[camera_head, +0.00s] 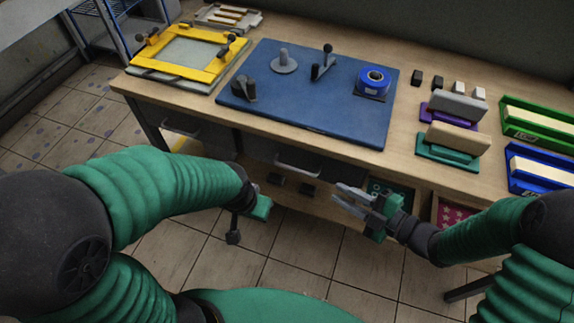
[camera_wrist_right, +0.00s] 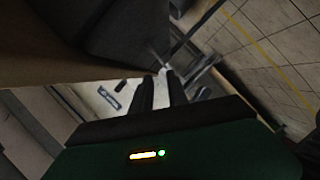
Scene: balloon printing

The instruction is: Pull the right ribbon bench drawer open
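The bench's right drawer (camera_head: 258,148) is a dark grey front under the tabletop, with a pale bar handle (camera_head: 297,166). It looks shut, flush below the bench edge. My right gripper (camera_head: 340,198) is to the right of this handle in the head view, fingers pointing left and apart, with nothing visible held. In the right wrist view its two dark fingers (camera_wrist_right: 162,90) have a gap between them, and a small pale piece shows beyond the tips; I cannot tell what it is. My left gripper (camera_head: 234,236) hangs low in front of the bench; its fingers are unclear.
Another drawer with a handle (camera_head: 180,128) is at the left. A blue mat (camera_head: 300,110) with tools and a blue tape roll (camera_head: 374,78) lies on the bench (camera_head: 400,158). Open bins, one with pink contents (camera_head: 452,215), sit under its right side. The tiled floor (camera_head: 310,250) in front is clear.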

